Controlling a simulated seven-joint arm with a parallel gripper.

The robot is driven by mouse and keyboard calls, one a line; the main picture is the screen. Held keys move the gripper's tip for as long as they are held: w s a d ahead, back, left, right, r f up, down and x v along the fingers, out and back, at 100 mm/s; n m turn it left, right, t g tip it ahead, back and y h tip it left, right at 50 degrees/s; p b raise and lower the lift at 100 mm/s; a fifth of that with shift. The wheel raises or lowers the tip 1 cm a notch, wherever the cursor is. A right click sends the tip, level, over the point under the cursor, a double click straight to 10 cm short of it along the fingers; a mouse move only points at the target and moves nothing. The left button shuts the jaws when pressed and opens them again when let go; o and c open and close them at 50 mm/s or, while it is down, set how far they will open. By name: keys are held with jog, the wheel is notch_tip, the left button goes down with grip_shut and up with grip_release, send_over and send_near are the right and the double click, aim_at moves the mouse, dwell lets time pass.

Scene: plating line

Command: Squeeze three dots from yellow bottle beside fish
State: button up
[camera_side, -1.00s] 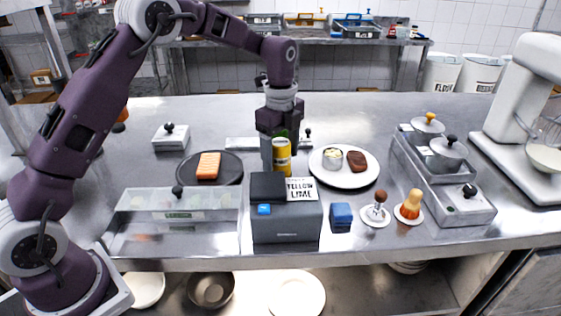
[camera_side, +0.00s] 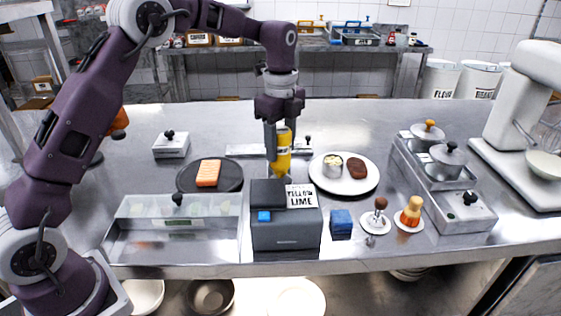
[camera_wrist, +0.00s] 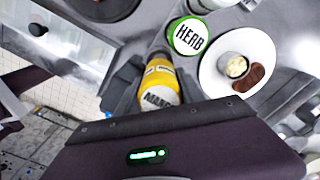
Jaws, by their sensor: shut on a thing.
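My gripper (camera_side: 281,143) is shut on the yellow bottle (camera_side: 283,162), which hangs behind the grey box. The bottle also shows between the fingers in the wrist view (camera_wrist: 159,80), with a partly hidden dark-lettered label. The fish, an orange striped fillet (camera_side: 208,173), lies on a round black plate (camera_side: 232,181) to the left of the bottle. Part of that plate shows at the top of the wrist view (camera_wrist: 100,10). No dots are visible on the bare part of the plate.
A green-and-white HERB bottle (camera_wrist: 188,37) stands close to the yellow one. A white plate (camera_side: 344,186) with a small cup and brown piece is to the right. The grey box (camera_side: 287,233) and clear-lidded tray (camera_side: 170,240) stand in front.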

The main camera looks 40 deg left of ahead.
aim_at(280, 129)
notch_tip(280, 129, up, 4)
jog(key=shift+f, duration=0.1)
jog(key=s+a+f+n, duration=0.2)
jog(key=s+a+n, duration=0.1)
jog(key=s+a, duration=0.4)
jog(key=s+a+f+n, duration=0.2)
jog(key=s+a, duration=0.6)
jog(key=a, duration=0.5)
jog(key=shift+a+f+n, duration=0.25)
jog(key=shift+f+n, duration=0.15)
jog(key=shift+f, duration=0.3)
jog(key=shift+o, duration=0.8)
grip_shut()
